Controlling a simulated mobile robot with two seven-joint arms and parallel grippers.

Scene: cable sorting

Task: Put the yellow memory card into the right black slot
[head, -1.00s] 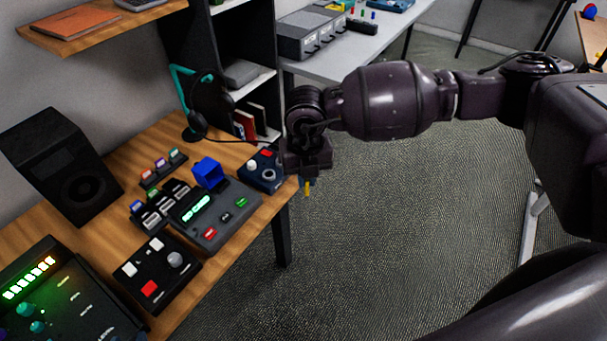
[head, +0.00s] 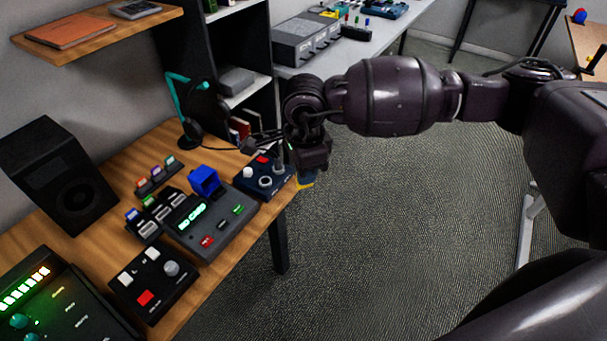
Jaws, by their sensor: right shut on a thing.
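My right gripper (head: 308,172) is shut on the yellow memory card (head: 306,182), which shows as a small yellow patch below the fingers. It hangs in the air just beyond the table's right edge, beside the dark blue control box. Most of the card is hidden by the gripper. A dark card device (head: 225,222) with a lit green display stands on the table, left of the gripper. A black slotted block (head: 150,226) adjoins its left side. I cannot tell which opening is the right black slot. My left gripper is not in view.
A blue block (head: 205,180) stands at the card device's back. The dark blue control box (head: 250,181), a black button box (head: 150,283) and a small rack of coloured pieces (head: 155,177) are close by. A speaker (head: 60,175) and a headphone stand (head: 182,100) stand behind.

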